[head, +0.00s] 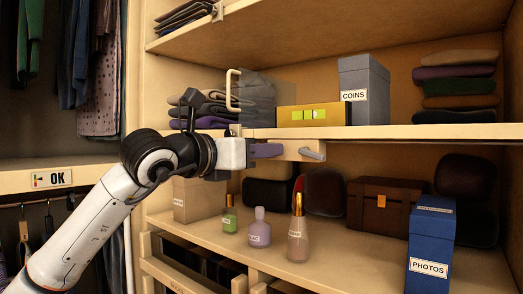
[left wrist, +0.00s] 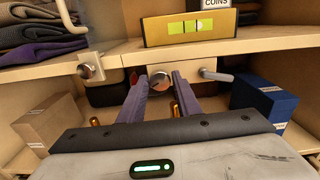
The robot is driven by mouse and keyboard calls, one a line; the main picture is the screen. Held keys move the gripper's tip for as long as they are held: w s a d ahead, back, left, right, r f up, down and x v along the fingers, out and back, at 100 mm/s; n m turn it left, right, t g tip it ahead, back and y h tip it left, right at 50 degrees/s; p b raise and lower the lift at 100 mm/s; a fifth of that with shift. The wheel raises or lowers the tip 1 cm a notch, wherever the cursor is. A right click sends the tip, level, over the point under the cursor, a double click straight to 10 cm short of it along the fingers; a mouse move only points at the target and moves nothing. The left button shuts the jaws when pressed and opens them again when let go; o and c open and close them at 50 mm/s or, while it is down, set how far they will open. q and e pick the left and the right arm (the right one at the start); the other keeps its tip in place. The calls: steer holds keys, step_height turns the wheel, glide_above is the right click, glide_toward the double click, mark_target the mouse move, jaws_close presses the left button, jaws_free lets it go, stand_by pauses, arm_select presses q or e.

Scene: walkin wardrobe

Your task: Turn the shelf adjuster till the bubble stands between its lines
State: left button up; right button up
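The spirit level (head: 290,122) is a yellow block on the shelf (head: 400,132), with a green vial (head: 310,114). In the left wrist view the vial (left wrist: 190,26) shows dark lines and a pale patch towards its right end; the bubble's exact place is hard to tell. A round metal knob (left wrist: 158,80) sits on the shelf's front edge, below the level. A plate with a grey lever (head: 313,154) is just right of it. My left gripper (head: 268,150) has dark purple fingers pointing at the edge. In the left wrist view its fingers (left wrist: 159,84) stand apart on both sides of the knob.
A grey COINS box (head: 364,92) and folded clothes (head: 456,86) are on the shelf. Below stand several bottles (head: 260,228), a brown case (head: 388,202) and a blue PHOTOS box (head: 431,245).

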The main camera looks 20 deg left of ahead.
arm_select(q)
steer(key=c, duration=0.6)
steer(key=m+b, duration=0.1)
steer(key=m, duration=0.4)
steer(key=shift+d+b, duration=0.1)
steer(key=shift+b, duration=0.2)
arm_select(e)
steer(key=shift+w+a+f, duration=0.15)
steer(key=shift+f, duration=0.05)
arm_select(q)
steer(key=o, duration=1.1)
steer(key=shift+s, duration=0.1)
arm_select(e)
steer(key=shift+f, duration=0.1)
